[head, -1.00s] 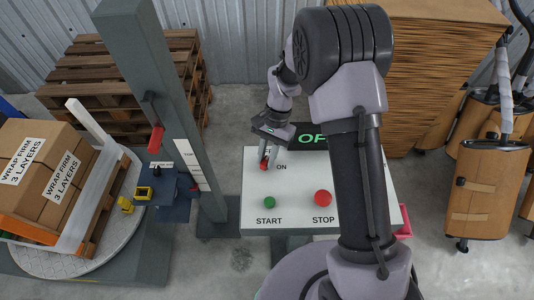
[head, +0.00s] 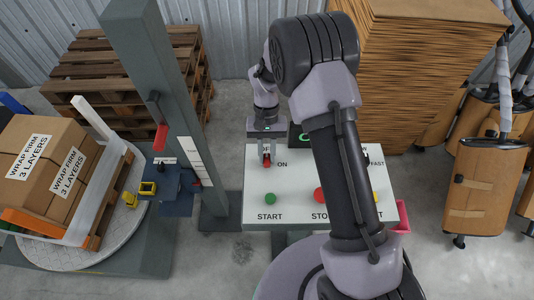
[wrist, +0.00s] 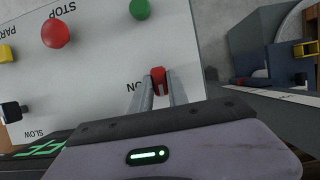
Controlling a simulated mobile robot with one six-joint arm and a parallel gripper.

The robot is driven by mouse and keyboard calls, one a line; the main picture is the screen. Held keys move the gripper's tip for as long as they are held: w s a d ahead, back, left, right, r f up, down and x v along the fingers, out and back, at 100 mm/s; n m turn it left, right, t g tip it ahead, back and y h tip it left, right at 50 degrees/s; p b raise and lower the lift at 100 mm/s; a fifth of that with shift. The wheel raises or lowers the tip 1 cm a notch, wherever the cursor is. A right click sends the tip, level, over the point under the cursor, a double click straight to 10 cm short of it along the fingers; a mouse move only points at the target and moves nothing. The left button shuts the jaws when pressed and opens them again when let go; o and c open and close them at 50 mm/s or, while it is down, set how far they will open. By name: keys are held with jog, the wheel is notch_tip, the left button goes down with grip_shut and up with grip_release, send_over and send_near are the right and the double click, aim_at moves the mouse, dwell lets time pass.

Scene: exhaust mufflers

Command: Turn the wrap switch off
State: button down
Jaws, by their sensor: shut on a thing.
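The wrap switch is a red toggle (head: 267,160) beside the ON label on the white control panel (head: 250,190). In the wrist view the red switch (wrist: 158,77) sits between the fingertips of my gripper (wrist: 157,88). My gripper (head: 267,157) reaches down over the panel's upper left and is shut on the switch. The fingers hide part of the switch and any label above it. A dark display (head: 296,135) with green lettering stands behind the panel, mostly hidden by my arm.
The green START button (head: 270,198) and red STOP button (head: 320,195) are near the panel's front. A yellow button (wrist: 6,53) and black SLOW–FAST knob (wrist: 12,111) are farther along. A grey post (head: 160,90) and turntable with wrapped boxes (head: 45,160) stand left.

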dwell(0.3)
jog(key=c, duration=1.3)
grip_release()
jog(key=p+v, duration=0.3)
jog(key=v, duration=1.4)
jog(key=shift+r, duration=0.25)
